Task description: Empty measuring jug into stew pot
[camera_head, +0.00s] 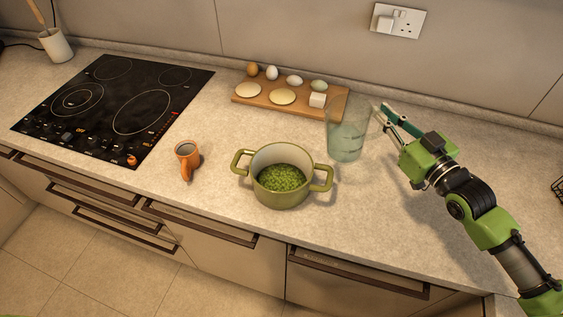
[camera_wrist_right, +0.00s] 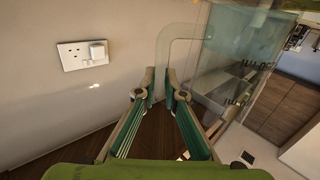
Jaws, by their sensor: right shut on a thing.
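The clear measuring jug (camera_head: 347,138) is just right of the stew pot, roughly upright, with a pale bluish lower part; I cannot tell whether its base touches the counter. My right gripper (camera_head: 379,113) is at the jug's right side, shut on its handle. In the right wrist view the fingers (camera_wrist_right: 161,83) close on the clear handle, and the jug's body (camera_wrist_right: 240,48) lies to the right. The green stew pot (camera_head: 283,196) stands open on the counter with green pieces, likely peas, inside. My left gripper is out of view.
A wooden board (camera_head: 258,103) with several eggs, pale rounds and a white block is behind the pot. A black hob (camera_head: 115,103) is further left. The counter (camera_head: 400,215) is clear at front right.

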